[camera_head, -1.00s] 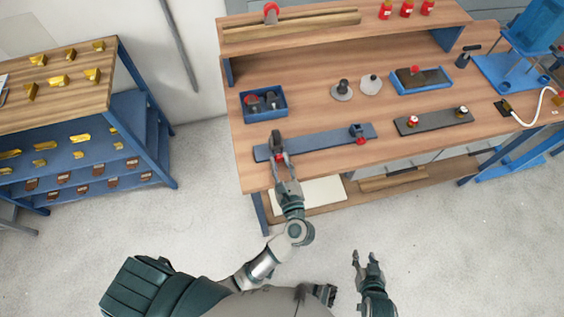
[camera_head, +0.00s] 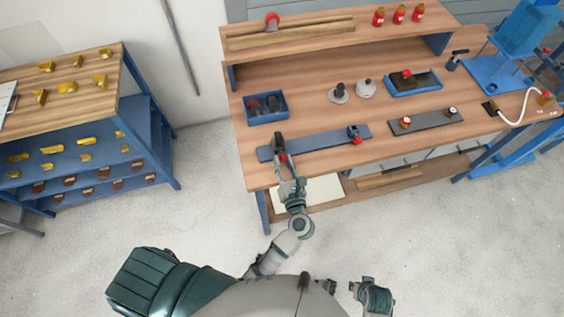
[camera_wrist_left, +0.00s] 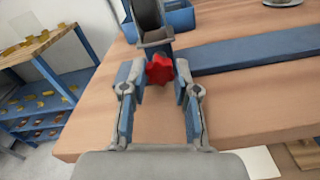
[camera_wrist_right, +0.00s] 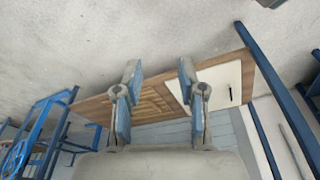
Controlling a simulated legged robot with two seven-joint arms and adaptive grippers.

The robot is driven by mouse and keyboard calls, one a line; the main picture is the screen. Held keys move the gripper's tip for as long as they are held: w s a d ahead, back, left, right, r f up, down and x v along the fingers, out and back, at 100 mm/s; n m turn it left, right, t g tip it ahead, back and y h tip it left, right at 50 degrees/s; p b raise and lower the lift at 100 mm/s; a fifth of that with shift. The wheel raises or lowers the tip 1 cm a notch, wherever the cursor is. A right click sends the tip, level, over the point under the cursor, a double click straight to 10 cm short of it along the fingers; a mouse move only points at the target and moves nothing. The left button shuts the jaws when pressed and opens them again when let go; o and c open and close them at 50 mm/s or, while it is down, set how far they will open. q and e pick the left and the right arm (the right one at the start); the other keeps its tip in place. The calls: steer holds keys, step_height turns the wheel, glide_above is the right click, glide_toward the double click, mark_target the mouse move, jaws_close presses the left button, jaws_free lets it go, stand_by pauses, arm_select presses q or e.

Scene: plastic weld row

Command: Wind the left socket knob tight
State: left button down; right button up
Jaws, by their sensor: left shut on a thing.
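The blue-grey rail (camera_head: 318,145) lies along the front of the bench, with a dark socket at each end. The left socket (camera_head: 278,142) carries a red lobed knob (camera_wrist_left: 160,69) on its side facing me. My left gripper (camera_wrist_left: 159,82) has one finger on each side of this knob and is shut on it. In the head view, my left gripper (camera_head: 284,164) partly hides the knob. The right socket (camera_head: 353,132) has its own red knob (camera_head: 357,141). My right gripper (camera_wrist_right: 159,75) is open and empty, away from the bench.
A blue bin (camera_head: 266,107) with dark parts stands behind the rail. A dark strip (camera_head: 426,122) with two red-and-white fittings lies to its right. A blue tray (camera_head: 414,84) and two round pieces stand farther back. A rack (camera_head: 75,85) of yellow parts stands left.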

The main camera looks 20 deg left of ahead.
arm_select(q)
steer(key=shift+d+f+m, duration=0.1)
steer(key=shift+m, duration=0.4)
arm_select(e)
steer(key=shift+w+f, duration=0.15)
steer(key=shift+f, duration=1.1)
arm_select(q)
steer(key=c, duration=1.1)
jaws_free()
steer(key=shift+o, duration=1.2)
steer(key=shift+d, duration=0.1)
